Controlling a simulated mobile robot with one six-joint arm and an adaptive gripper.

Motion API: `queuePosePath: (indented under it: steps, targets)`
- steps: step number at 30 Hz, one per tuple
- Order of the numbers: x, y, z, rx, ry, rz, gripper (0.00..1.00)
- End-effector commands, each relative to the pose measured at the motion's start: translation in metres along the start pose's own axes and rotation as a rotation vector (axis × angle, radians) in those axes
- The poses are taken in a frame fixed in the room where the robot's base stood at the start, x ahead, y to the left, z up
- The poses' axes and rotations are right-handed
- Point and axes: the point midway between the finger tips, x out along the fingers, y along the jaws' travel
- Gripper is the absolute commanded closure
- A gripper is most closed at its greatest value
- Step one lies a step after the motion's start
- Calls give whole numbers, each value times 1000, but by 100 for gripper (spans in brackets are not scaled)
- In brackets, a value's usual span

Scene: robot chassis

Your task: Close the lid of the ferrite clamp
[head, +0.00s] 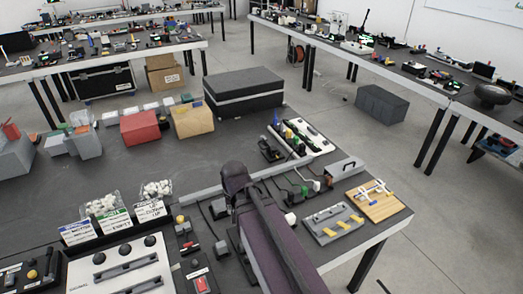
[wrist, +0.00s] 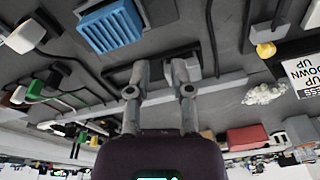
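In the wrist view, a grey block-like part (wrist: 207,62) with a dark cable running from it lies just beyond my fingertips; it may be the ferrite clamp, but its lid and hinge cannot be made out. My gripper (wrist: 162,70) has its two grey fingers spread apart, with nothing seen between them. The right fingertip overlaps the grey part in the picture; contact cannot be told.
A blue ribbed block (wrist: 110,24) lies near the fingers. A grey rail (head: 240,177) crosses the bench. Left are bags of white pieces (head: 100,204) with label cards; right, a grey plate (head: 333,223) with yellow parts and a wooden board (head: 381,210). The left bench middle is fairly clear.

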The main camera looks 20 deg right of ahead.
Motion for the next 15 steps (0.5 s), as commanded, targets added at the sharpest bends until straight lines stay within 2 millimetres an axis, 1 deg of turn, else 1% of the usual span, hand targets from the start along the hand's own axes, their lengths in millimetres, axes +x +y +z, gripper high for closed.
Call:
queuePosePath:
  steps: [1, 5, 6, 11, 15]
  targets:
    - [14, 3, -13, 67, 35, -11, 72]
    - [32, 10, -46, 278, 141, -59, 72]
    - [37, 13, -57, 349, 175, -79, 72]
    - [54, 27, -102, 632, 305, -179, 72]
    - [66, 42, -139, 875, 408, -292, 72]
